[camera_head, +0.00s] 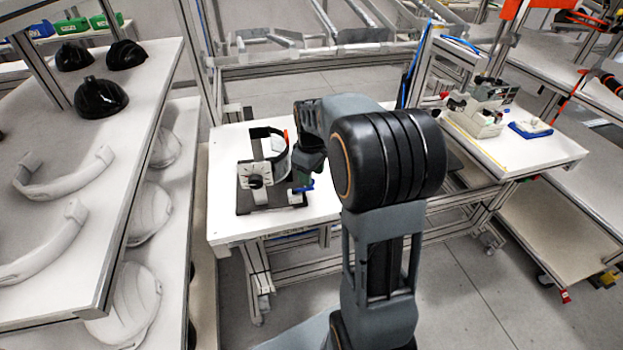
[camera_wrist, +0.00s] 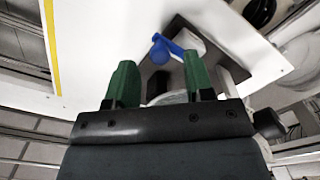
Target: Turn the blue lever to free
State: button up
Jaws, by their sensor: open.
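The blue lever (camera_head: 303,189) sits at the front right of a dark-based fixture (camera_head: 243,204) on the white table. In the wrist view the blue lever (camera_wrist: 161,48) shows its round knob and an arm running to a light block, just beyond and between my fingertips. My gripper (camera_wrist: 158,75) has two green fingers, which are apart with nothing between them. In the head view my arm hides most of the gripper. The lever's turn setting cannot be read from these views.
The white table (camera_head: 226,228) has bare room around the fixture. A shelf (camera_head: 150,75) with black helmet shells (camera_head: 101,97) stands at the left. Another table at the right holds a grey device (camera_head: 478,112) and a blue tray (camera_head: 530,129).

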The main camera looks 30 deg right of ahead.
jog(key=shift+f, duration=1.05)
grip_shut()
